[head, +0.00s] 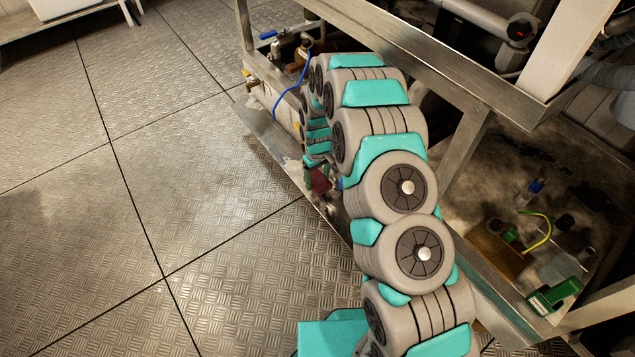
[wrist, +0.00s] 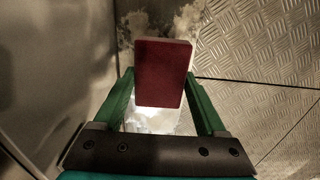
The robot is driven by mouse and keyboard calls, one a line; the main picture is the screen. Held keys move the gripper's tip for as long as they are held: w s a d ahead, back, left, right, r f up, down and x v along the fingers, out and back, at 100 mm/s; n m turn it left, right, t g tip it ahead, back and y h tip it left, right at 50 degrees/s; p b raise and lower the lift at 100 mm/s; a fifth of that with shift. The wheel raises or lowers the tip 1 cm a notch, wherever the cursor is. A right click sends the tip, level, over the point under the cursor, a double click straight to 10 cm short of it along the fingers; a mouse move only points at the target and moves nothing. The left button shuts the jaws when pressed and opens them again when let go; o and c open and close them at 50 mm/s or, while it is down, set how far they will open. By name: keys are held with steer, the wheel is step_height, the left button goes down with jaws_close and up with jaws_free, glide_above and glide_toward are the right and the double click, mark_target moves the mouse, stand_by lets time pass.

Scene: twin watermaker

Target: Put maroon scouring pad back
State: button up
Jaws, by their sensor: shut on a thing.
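The maroon scouring pad (wrist: 160,75) is a flat, dark red block with a paler edge. In the wrist view it sits between the two green fingers of my gripper (wrist: 160,95), which is shut on it. In the head view a small part of the pad (head: 320,181) shows beside my arm, low by the metal frame's edge. My arm hides most of the gripper there. The pad's far side and whatever lies directly behind it are hidden.
A metal frame (head: 470,85) with pipes and valves stands on the right. A blue hose (head: 290,95) hangs near its far end. A green item (head: 555,295) lies at the lower right. The patterned metal floor (head: 90,220) is clear on the left.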

mark_target(318, 180)
steer(key=shift+f, duration=1.2)
steer(key=shift+f, duration=0.1)
steer(key=o, duration=1.2)
steer(key=shift+o, duration=0.2)
step_height(318, 180, up, 12)
steer(key=shift+r, duration=0.25)
steer(key=s+d+r+m, duration=0.2)
steer(key=s+d+r, duration=0.2)
steer(key=s+r, duration=0.55)
steer(key=s+d+r+m, duration=0.1)
steer(key=s+d+r, duration=0.3)
steer(key=s+r, duration=0.5)
steer(key=s+d+r+m, duration=0.1)
steer(key=s+r, duration=0.1)
steer(key=s, duration=0.6)
steer(key=s+d+r+m+g, duration=0.1)
steer(key=s+d+r, duration=0.1)
steer(key=s, duration=0.6)
steer(key=s+d+r+m, duration=0.1)
steer(key=s+r, duration=0.2)
steer(key=s, duration=0.5)
steer(key=shift+d+r+m+g, duration=0.15)
steer(key=shift+d+m+g, duration=0.25)
